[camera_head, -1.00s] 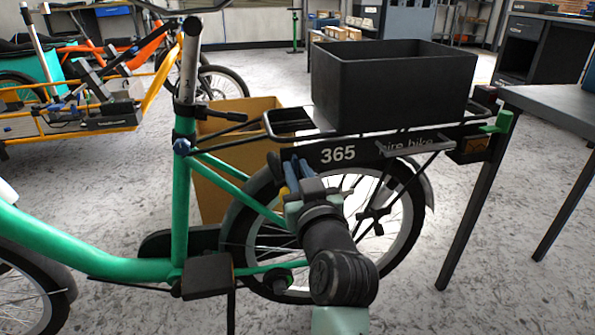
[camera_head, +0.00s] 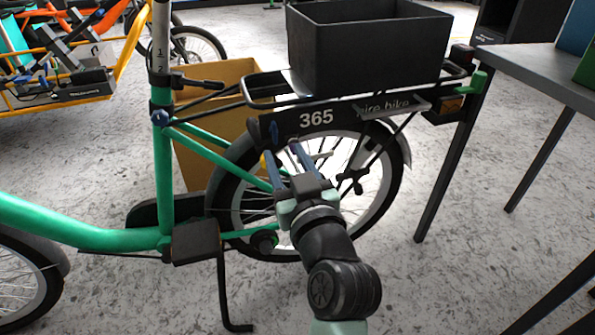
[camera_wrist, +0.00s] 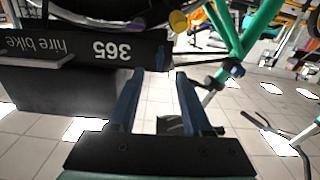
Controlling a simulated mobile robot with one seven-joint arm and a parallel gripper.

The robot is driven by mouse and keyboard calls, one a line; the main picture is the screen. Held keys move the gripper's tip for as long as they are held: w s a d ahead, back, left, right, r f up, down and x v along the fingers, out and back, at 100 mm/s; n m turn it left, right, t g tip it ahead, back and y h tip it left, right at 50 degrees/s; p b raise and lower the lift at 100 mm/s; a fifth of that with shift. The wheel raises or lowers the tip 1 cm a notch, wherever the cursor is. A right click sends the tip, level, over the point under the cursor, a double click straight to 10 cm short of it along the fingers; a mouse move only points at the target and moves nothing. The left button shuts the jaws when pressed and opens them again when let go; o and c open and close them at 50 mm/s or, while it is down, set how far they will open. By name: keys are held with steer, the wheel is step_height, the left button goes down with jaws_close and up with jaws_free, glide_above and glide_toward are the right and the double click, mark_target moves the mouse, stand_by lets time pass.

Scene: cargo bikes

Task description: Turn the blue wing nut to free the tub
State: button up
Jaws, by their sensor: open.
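The black tub (camera_head: 365,50) sits upright on the rear rack of the green bike. It shows upside down in the wrist view (camera_wrist: 60,92). A small blue piece, which looks like the wing nut (camera_head: 274,132), is on the dark panel left of the number 365. It also shows in the wrist view (camera_wrist: 162,57), just beyond and between the fingertips. My gripper (camera_head: 281,150) is open, with its two blue fingers pointing at the panel. In the wrist view the gap between the fingers (camera_wrist: 158,78) looks empty. Whether the fingertips touch the nut I cannot tell.
The rack rails (camera_head: 265,88) run above the panel, and the rear wheel (camera_head: 365,190) stands behind my gripper. A blue seat-post clamp (camera_head: 160,117) is to the left. A cardboard box (camera_head: 195,155) stands behind the bike. A grey table (camera_head: 540,70) is at the right.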

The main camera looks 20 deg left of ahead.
steer(key=p+v, duration=0.1)
steer(key=v, duration=0.5)
steer(key=shift+s, duration=0.15)
steer(key=shift+d, duration=0.15)
steer(key=w+d+r+m+t+h+p, duration=0.1)
steer(key=d+r+t+h+p, duration=0.15)
steer(key=r+p, duration=0.95)
steer(key=s+d+r+m+t+h+p, duration=0.2)
steer(key=s+d+r+t, duration=0.15)
steer(key=r, duration=1.05)
steer(key=s+d+r+m+t+h+p, duration=0.2)
steer(key=s+r+t+h, duration=0.15)
steer(key=r, duration=0.95)
steer(key=s+d+r+m+t+h+p, duration=0.2)
steer(key=s+d+r+t, duration=0.15)
steer(key=r, duration=1.05)
step_height(320, 180, up, 37)
steer(key=p, duration=3.6)
steer(key=shift+s+a+r+g, duration=0.15)
steer(key=shift+s+g, duration=0.1)
steer(key=shift+g, duration=0.05)
